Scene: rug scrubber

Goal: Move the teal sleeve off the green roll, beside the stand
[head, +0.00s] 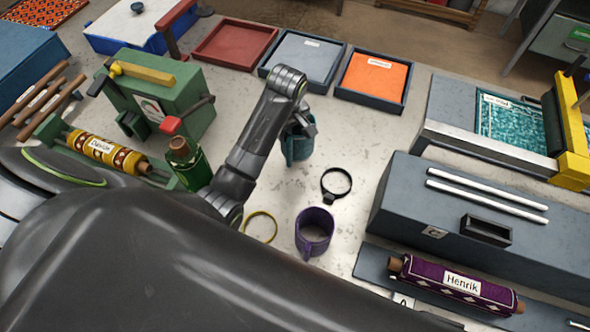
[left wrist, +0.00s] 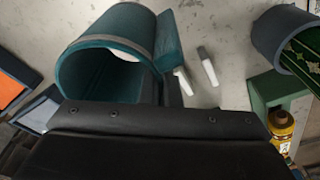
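The teal sleeve (head: 299,146) is an open tube with a side tab, in the middle of the table in the head view. It fills the upper left of the left wrist view (left wrist: 88,72), clear of the green roll. My left gripper (head: 300,124) is at the sleeve and appears shut on its tab; the fingertips are largely hidden. The green roll (head: 190,163) has a wooden end and shows left of my left arm. In the left wrist view the patterned green roll (left wrist: 306,58) sits in a grey round stand (left wrist: 278,32). My right gripper is not in view.
A purple mug-like sleeve (head: 314,232), a black ring (head: 337,197) and a yellow ring (head: 275,226) are near the sleeve. A yellow roll (head: 100,150) labelled Davide and a green press (head: 165,100) are at left. Trays line the back. Grey bench (head: 400,205) blocks the right.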

